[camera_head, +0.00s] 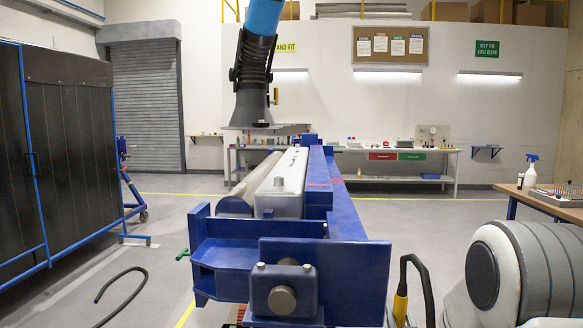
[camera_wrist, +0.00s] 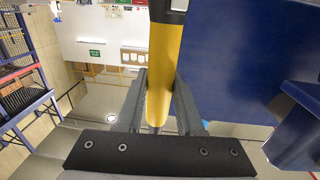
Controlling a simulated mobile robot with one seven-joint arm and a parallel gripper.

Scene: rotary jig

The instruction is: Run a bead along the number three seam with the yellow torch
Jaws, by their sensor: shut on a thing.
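The yellow torch (camera_wrist: 158,75) stands between the two fingers of my gripper (camera_wrist: 160,88), which is shut on its yellow body in the wrist view. In the head view the torch (camera_head: 400,305) shows at the bottom edge, its black curved neck upward, right of the blue jig (camera_head: 355,235). My gripper is out of sight there. The jig holds a long pale box-shaped workpiece (camera_head: 283,183) beside a grey round tube (camera_head: 246,188). Small red marks show on the jig's long blue beam. I cannot make out seam numbers. The jig's blue plate (camera_wrist: 235,50) is close right of the torch in the wrist view.
An extraction hood (camera_head: 254,95) on a blue duct hangs above the jig's far part. A black hose (camera_head: 122,290) lies on the left floor. A wooden-topped bench (camera_head: 545,198) with a spray bottle (camera_head: 529,171) stands at right. Dark panels (camera_head: 75,150) line the left.

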